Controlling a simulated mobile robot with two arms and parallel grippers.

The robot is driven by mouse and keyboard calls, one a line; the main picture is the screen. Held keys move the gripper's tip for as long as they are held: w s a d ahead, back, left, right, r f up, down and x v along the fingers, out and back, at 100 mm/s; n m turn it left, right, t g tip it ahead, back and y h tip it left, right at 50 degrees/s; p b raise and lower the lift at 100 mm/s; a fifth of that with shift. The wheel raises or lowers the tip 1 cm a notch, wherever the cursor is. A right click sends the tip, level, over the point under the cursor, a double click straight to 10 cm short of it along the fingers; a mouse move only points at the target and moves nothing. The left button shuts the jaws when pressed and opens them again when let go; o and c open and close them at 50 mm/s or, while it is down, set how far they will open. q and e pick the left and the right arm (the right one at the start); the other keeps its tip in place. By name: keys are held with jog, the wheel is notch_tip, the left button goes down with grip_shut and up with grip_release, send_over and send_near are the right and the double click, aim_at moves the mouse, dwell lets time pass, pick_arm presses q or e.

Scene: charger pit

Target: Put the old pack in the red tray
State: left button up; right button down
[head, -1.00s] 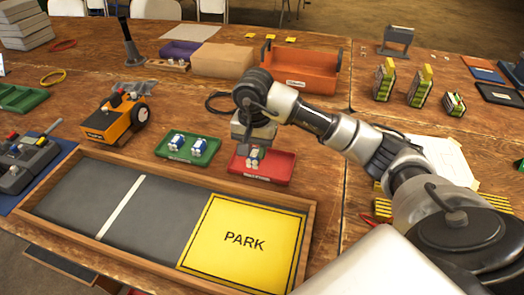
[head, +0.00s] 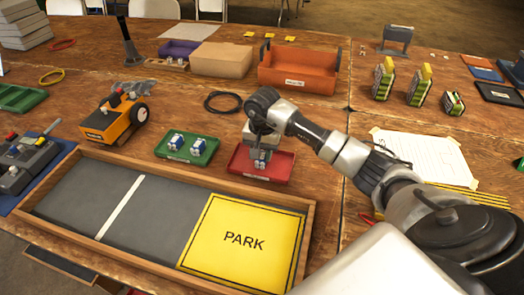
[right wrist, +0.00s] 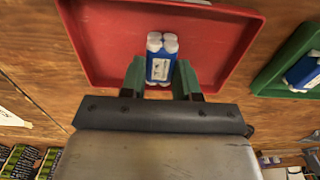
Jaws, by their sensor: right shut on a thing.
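The red tray (head: 279,164) lies on the wooden table behind the walled PARK board. My right gripper (head: 259,165) points down over it. The right wrist view shows the blue and white pack (right wrist: 160,62) between the two green fingers of my right gripper (right wrist: 161,80), which is shut on it. The pack is over the floor of the red tray (right wrist: 105,42); I cannot tell if it touches the tray. In the head view the gripper mostly hides the pack. My left gripper is not in view.
A green tray (head: 209,154) with two blue and white packs (head: 176,141) sits just left of the red tray. An orange and black vehicle (head: 117,116) stands further left. The walled board with the yellow PARK square (head: 240,265) is in front. An orange toolbox (head: 297,72) stands behind.

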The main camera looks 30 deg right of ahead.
aim_at(262, 156)
jog(key=shift+f, duration=0.1)
jog(key=c, duration=0.8)
grip_release()
notch_tip(262, 156, up, 12)
jog(key=shift+s, duration=0.1)
